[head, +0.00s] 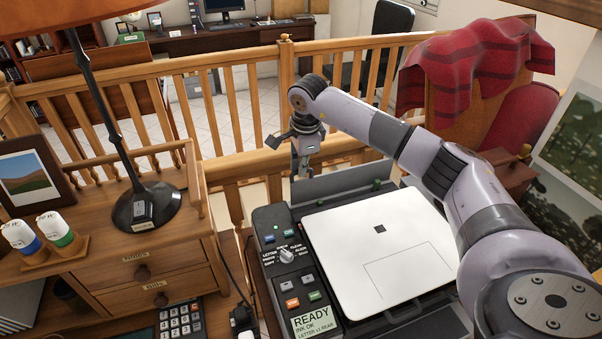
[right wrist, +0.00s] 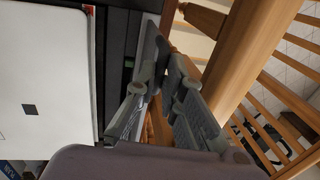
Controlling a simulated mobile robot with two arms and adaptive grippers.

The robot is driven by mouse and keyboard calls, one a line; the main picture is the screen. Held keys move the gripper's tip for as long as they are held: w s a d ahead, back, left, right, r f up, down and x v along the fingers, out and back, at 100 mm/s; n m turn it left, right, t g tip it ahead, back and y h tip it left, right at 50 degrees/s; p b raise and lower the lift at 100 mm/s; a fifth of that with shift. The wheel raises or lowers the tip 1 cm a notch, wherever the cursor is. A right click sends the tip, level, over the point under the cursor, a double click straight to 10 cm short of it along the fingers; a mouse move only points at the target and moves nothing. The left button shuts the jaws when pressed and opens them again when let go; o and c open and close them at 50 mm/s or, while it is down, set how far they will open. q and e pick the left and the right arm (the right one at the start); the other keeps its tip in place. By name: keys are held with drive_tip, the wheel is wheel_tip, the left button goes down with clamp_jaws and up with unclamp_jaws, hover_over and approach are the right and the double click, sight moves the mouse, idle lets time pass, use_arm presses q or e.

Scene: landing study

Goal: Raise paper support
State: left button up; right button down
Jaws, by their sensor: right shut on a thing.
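The copier has a white lid (head: 380,250) with a small dark square on it. The lid also shows at the left of the right wrist view (right wrist: 40,80). The grey paper support (head: 345,183) stands tilted up along the copier's back edge; it is seen nearly edge-on in the right wrist view (right wrist: 147,42). My right gripper (head: 301,172) is at the support's left end, shut on it. Its fingers also show in the right wrist view (right wrist: 160,95), where they hide part of the held edge. My left gripper is not in view.
A wooden railing (head: 230,85) runs close behind the copier and my right gripper. The control panel (head: 290,270) reads READY. A lamp base (head: 146,205) and drawer cabinet (head: 160,262) stand at the left. A chair with a red blanket (head: 470,62) is behind my right arm.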

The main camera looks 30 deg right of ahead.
drive_tip(key=c, duration=1.7)
unclamp_jaws()
drive_tip(key=r, duration=0.4)
drive_tip(key=s+r, duration=0.1)
drive_tip(key=r, duration=0.2)
drive_tip(key=s+r, duration=0.1)
drive_tip(key=r, duration=0.3)
drive_tip(key=shift+s+a+r, duration=0.1)
drive_tip(key=shift+a+r, duration=0.2)
drive_tip(key=shift+r, duration=0.05)
drive_tip(key=shift+r, duration=0.1)
